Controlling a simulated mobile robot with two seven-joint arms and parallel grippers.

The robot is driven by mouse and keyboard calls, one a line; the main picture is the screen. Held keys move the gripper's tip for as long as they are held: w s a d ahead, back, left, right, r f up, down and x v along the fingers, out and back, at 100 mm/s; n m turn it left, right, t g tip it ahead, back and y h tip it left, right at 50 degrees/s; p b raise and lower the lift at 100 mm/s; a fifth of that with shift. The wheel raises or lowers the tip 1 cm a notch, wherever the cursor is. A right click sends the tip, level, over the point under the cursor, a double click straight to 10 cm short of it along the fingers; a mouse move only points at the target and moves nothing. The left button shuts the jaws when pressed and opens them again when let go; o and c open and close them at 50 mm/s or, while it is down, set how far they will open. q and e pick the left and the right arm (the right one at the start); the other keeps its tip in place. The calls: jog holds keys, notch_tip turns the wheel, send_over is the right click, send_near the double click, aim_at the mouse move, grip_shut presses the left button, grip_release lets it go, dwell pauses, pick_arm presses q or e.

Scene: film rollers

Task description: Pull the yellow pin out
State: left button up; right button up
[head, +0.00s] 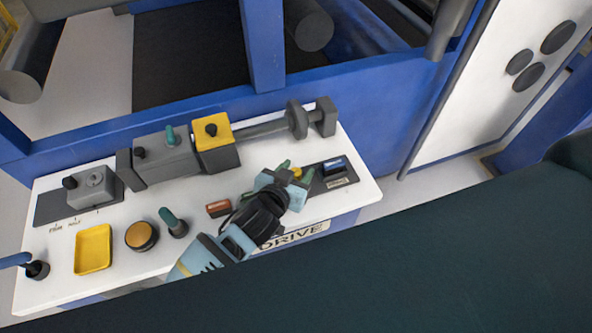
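The yellow pin (297,172) shows as a small yellow spot on the right part of the white panel, near a dark plate. My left gripper (295,172) reaches over the panel from below. Its two greenish fingertips stand apart, one on each side of the yellow spot, with no clear sign that they press on it. The gripper body hides the lower part of the pin and the panel under it. My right gripper is not in view.
Behind the gripper lies a grey slide with a yellow block (213,131) and a rod. A red-brown block (219,208), a teal peg (172,222), an orange knob (141,236) and a yellow tray (93,249) are to the left. A blue-ended switch (334,167) is close on the right.

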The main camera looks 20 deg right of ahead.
pick_arm(q)
jog(key=p+v, duration=0.1)
jog(key=v, duration=0.6)
jog(key=shift+w, duration=0.1)
jog(key=shift+s+a+r, duration=0.2)
jog(key=shift+s+a, duration=0.1)
jog(key=shift+s, duration=0.05)
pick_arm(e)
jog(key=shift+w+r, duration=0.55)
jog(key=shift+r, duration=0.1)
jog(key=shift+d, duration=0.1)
pick_arm(q)
jog(key=shift+f, duration=0.1)
